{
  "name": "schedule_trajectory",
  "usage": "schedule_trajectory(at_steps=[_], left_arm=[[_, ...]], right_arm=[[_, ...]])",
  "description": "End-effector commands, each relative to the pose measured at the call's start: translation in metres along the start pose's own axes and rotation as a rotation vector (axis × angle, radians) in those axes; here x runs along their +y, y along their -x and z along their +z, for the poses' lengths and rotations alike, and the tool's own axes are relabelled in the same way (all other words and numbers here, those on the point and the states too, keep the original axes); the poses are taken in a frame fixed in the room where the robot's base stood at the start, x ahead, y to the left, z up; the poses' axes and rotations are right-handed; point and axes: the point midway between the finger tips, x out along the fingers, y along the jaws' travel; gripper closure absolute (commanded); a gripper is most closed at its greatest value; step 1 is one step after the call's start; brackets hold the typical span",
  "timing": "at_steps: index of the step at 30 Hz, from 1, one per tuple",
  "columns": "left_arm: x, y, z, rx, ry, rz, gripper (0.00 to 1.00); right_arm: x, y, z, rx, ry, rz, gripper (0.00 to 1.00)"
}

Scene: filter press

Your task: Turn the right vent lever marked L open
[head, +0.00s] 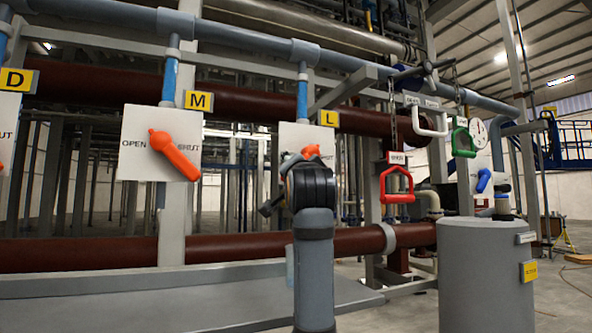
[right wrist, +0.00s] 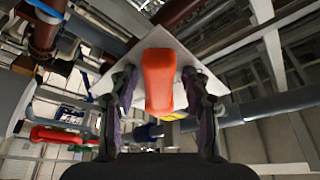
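The vent lever marked L is orange-red and mounted on a white plate (head: 325,138) under the yellow L sign (head: 329,118). In the head view only the top of the lever (head: 311,151) shows; my right gripper (head: 298,170) and wrist hide the rest, so its angle on the plate cannot be read there. In the right wrist view the lever (right wrist: 158,80) stands between the two dark fingers of my right gripper (right wrist: 159,85). The fingers are apart, with a narrow gap on each side of the lever. My left gripper is not in view.
Another orange lever (head: 174,155) on a plate reading OPEN and SHUT is under the M sign (head: 199,101). Red (head: 397,184) and green (head: 462,139) handles hang at the right. A grey drum (head: 484,270) stands at the lower right. A grey ledge (head: 170,300) runs below.

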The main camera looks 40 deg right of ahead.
Motion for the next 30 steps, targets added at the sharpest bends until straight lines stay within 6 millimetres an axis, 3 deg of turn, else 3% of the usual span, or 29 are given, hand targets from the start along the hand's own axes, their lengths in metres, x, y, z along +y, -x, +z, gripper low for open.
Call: schedule_trajectory(at_steps=[8,11,21,25,30], left_arm=[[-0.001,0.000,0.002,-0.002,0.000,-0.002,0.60],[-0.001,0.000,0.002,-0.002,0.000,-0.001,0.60],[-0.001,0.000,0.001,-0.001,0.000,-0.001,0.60],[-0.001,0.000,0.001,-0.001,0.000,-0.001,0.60],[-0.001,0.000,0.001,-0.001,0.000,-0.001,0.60]], right_arm=[[0.000,0.004,0.000,0.000,0.001,0.000,0.53],[0.000,0.020,0.000,0.001,0.001,-0.002,0.53],[-0.001,0.099,0.001,-0.001,-0.004,-0.004,0.53],[-0.001,0.115,0.001,-0.001,-0.001,-0.003,0.53],[0.000,0.121,0.000,0.000,0.001,0.001,0.53]])
